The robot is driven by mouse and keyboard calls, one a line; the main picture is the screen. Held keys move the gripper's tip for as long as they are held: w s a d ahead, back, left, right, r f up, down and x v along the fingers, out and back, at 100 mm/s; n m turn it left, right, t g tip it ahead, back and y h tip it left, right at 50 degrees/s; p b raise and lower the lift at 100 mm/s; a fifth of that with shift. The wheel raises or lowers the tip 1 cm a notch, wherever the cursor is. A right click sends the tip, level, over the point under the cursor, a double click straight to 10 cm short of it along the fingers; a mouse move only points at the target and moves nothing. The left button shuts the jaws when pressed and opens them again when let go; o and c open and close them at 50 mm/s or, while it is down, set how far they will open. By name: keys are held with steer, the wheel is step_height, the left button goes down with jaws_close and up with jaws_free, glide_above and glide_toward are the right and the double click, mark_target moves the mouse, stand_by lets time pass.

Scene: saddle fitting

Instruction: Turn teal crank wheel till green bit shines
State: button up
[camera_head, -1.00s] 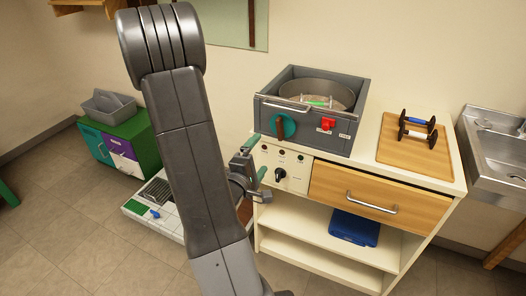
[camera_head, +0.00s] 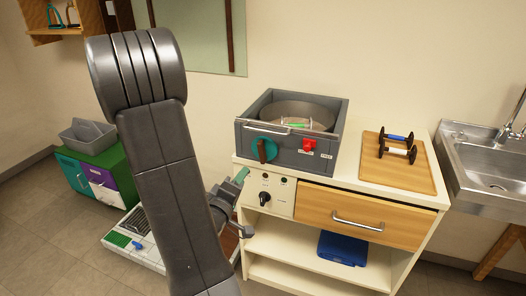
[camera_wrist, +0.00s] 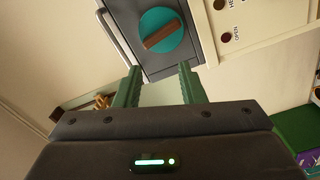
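The teal crank wheel (camera_head: 264,149) with a reddish-brown grip bar sits on the front of a grey box (camera_head: 318,160). It also shows in the wrist view (camera_wrist: 162,32), ahead of my fingers, with its bar slanted. A small green piece (camera_head: 297,125) lies in the round metal drum (camera_head: 311,113) inside the box; whether it is lit I cannot tell. My gripper (camera_head: 240,180) is below and slightly left of the wheel. In the wrist view its green fingers (camera_wrist: 161,78) are apart, empty, and not touching the wheel.
A red switch (camera_head: 309,145) is on the box front, and a metal bar handle (camera_head: 266,127) runs above the wheel. A black knob (camera_head: 265,198) and small lamps are on the cream panel below. A wooden board (camera_head: 399,178) with a spool rack stands right, before a sink (camera_head: 490,172).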

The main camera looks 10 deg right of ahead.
mark_target(259, 150)
steer(key=w+d+m, duration=0.2)
steer(key=w+m, duration=0.1)
steer(key=m, duration=0.1)
steer(key=w+d+r+m, duration=0.1)
steer(key=w+d+m, duration=0.2)
steer(key=w+m, duration=0.1)
steer(key=w+d+m+b, duration=0.1)
steer(key=w+d+m, duration=0.1)
steer(key=w+m, duration=0.2)
steer(key=shift+w+d+r, duration=0.15)
steer(key=shift+w+d, duration=0.1)
steer(key=shift+d, duration=0.15)
steer(key=shift+c, duration=0.5)
jaws_close()
